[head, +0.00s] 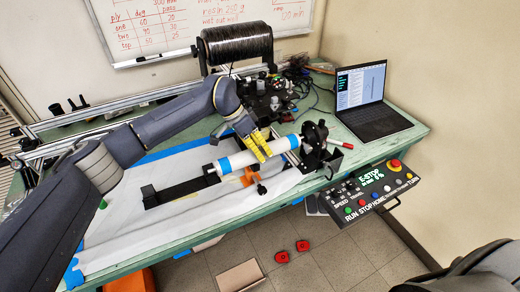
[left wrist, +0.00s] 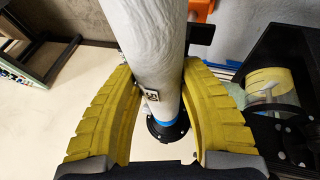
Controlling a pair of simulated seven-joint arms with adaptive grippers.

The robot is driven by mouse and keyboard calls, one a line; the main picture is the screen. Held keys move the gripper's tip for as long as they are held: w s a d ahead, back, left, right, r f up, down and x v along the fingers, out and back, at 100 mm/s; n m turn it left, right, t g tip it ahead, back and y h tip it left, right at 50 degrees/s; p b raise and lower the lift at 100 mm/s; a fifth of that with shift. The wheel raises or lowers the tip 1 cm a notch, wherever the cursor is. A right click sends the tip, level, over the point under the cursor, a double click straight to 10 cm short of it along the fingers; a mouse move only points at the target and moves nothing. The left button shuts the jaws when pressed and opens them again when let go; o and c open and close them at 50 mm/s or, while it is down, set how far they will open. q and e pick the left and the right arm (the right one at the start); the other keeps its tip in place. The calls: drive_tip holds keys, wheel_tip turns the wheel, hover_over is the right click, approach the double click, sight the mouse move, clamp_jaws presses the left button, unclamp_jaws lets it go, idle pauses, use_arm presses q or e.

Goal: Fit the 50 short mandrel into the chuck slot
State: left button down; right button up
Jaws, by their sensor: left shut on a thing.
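The mandrel, a white tube with blue bands (head: 231,164), lies nearly level over the white-covered bench in the head view. My left gripper (head: 259,147) has its yellow fingers closed around the tube right of its middle. In the left wrist view the white tube (left wrist: 145,50) runs between both yellow fingers (left wrist: 157,115), with a small printed tag, a blue band and a black round end part below. The dark round chuck (head: 316,131) stands at the tube's right end. Whether that end is in the slot I cannot tell. My right gripper is not in view.
A black bar stand (head: 185,189) lies left of the tube. An orange piece (head: 248,177) is under it. A black fibre spool (head: 236,45) stands at the back. A laptop (head: 365,104) and control panel (head: 372,186) are to the right. White sheet (head: 120,225) is clear at front left.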

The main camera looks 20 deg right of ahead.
use_arm(q)
drive_tip(key=shift+f, duration=0.1)
drive_tip(key=c, duration=0.7)
unclamp_jaws()
drive_tip(key=shift+f, duration=0.1)
drive_tip(key=shift+c, duration=0.2)
drive_tip(key=v, duration=1.2)
